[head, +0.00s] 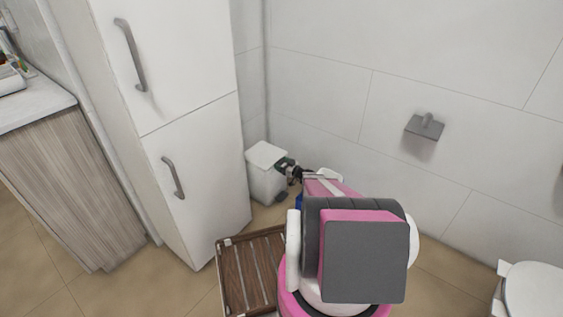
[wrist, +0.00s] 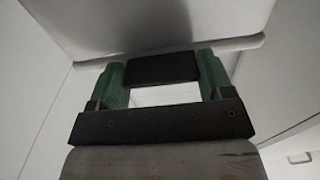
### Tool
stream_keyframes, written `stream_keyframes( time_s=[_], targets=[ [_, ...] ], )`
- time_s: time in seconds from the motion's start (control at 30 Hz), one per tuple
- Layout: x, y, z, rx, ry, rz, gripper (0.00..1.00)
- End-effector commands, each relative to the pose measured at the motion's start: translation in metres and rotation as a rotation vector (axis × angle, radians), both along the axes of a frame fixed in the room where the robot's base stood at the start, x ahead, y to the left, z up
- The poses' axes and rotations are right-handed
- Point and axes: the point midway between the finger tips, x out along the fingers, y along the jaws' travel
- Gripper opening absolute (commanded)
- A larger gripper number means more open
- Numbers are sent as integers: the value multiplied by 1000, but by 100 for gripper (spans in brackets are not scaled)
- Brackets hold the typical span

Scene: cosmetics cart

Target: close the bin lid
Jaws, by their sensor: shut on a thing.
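The white bin (head: 266,184) stands in the corner beside the tall cabinet. Its pale lid (head: 265,153) lies over the top, looking nearly flat; I cannot tell whether a gap is left under it. My gripper (head: 283,164) is at the right side of the bin, at about lid height. In the wrist view, the green fingers of my gripper (wrist: 162,76) are shut on a dark block (wrist: 162,68) just below a pale surface with a rim (wrist: 150,25), which looks like part of the bin. How the block joins the bin is hidden.
A tall white cabinet (head: 190,140) stands close to the left of the bin. A tiled wall (head: 320,90) is behind it. A slatted wooden mat (head: 250,272) lies on the floor in front. A paper holder (head: 425,127) is on the wall, and a toilet (head: 532,290) is at right.

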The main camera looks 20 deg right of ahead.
Motion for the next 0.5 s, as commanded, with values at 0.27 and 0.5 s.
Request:
stream_keyframes(
  time_s=[0.27, 0.5],
  targets=[
    [1, 0, -7, -6, 6, 0, 32],
    [1, 0, -9, -8, 10, 0, 81]
  ],
)
